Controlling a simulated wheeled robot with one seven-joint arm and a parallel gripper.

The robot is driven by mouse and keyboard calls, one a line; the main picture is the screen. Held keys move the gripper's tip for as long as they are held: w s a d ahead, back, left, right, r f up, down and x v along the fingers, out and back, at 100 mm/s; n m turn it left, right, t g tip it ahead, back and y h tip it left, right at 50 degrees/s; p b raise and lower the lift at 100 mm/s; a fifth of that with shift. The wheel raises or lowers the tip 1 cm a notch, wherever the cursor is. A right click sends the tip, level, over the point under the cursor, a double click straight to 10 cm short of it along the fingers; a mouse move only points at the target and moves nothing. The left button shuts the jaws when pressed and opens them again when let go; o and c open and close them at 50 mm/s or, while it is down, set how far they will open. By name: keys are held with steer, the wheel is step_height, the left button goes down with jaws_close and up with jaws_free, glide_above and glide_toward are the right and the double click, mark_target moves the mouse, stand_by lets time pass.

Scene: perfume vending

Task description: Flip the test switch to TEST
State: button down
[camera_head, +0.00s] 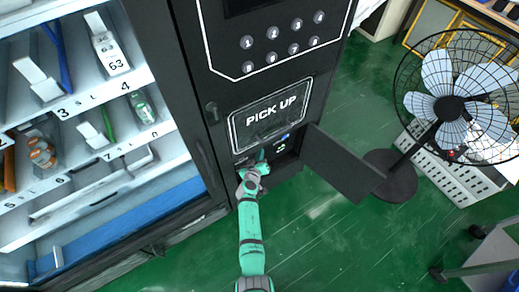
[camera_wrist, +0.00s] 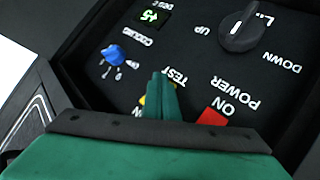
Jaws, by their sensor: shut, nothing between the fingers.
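The test switch (camera_wrist: 143,101) is a small yellow part on the black control panel, beside the upside-down label TEST (camera_wrist: 174,76). My gripper (camera_wrist: 160,80) is shut and empty, and its green fingertips cover most of the switch in the wrist view. I cannot tell whether the fingers touch it or which way it is set. In the head view my gripper (camera_head: 260,157) is at the open compartment (camera_head: 287,147) low on the vending machine (camera_head: 265,85). The switch cannot be made out there.
A red power switch (camera_wrist: 212,117) is right of my fingers. A blue cooling knob (camera_wrist: 113,54), a green display (camera_wrist: 151,16) and a black dial (camera_wrist: 241,28) share the panel. The open door (camera_head: 341,162) juts out right; a fan (camera_head: 448,108) stands beyond. Green floor in front is clear.

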steer(key=shift+s+d, duration=0.1)
stand_by(0.3)
steer(key=shift+s+d+r, duration=0.1)
steer(key=shift+s+d, duration=0.25)
steer(key=shift+s, duration=0.15)
steer(key=shift+s+d+r, duration=0.2)
steer(key=shift+s+d, duration=0.55)
steer(key=shift+s, duration=0.3)
steer(key=shift+s+d+r, duration=0.15)
steer(key=shift+s+d, duration=0.55)
steer(key=shift+s, duration=0.3)
